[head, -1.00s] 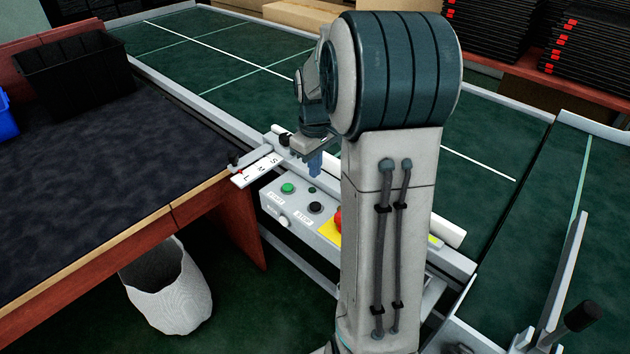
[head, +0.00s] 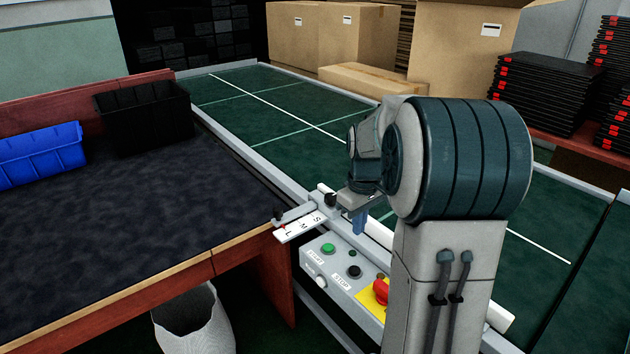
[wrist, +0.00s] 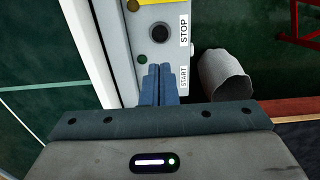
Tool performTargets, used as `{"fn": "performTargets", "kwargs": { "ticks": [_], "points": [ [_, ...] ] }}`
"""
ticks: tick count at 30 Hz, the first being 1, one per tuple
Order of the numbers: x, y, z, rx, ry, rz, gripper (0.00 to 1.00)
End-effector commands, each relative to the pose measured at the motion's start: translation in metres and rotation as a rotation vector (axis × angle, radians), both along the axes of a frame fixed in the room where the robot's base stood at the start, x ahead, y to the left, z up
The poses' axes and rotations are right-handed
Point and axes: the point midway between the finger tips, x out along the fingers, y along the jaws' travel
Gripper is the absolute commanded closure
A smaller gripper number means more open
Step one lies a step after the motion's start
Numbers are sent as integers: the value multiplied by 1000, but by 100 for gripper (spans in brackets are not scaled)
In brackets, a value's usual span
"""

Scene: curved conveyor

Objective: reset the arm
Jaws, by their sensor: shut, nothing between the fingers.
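My gripper (head: 360,222) hangs over the conveyor's edge, next to the control box, with its blue fingers pointing down. In the wrist view my gripper (wrist: 160,72) shows both blue fingers side by side, shut and empty. The control box (head: 342,284) carries a green start button (head: 327,248), a black stop button (head: 354,271) and a red emergency knob (head: 381,290) on a yellow plate. My arm hides part of the box's right side.
The green conveyor (head: 270,130) runs behind the box. A dark-topped table (head: 110,230) holds a black bin (head: 145,118) and a blue bin (head: 40,157). A white basket (head: 195,325) stands below. Cardboard boxes (head: 360,40) and black stacks (head: 545,90) are at the back.

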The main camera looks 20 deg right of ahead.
Motion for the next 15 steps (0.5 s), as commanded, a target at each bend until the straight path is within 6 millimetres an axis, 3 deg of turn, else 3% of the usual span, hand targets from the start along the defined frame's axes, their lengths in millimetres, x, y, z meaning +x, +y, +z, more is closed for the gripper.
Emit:
{"fn": "performTargets", "kwargs": {
  "ticks": [4,8,15],
  "points": [
    [-2,4,4,-2,-3,-3,100],
    [-15,20,23,-12,-22,-28,100],
    [-65,69,67,-26,-87,-127,100]
  ]
}}
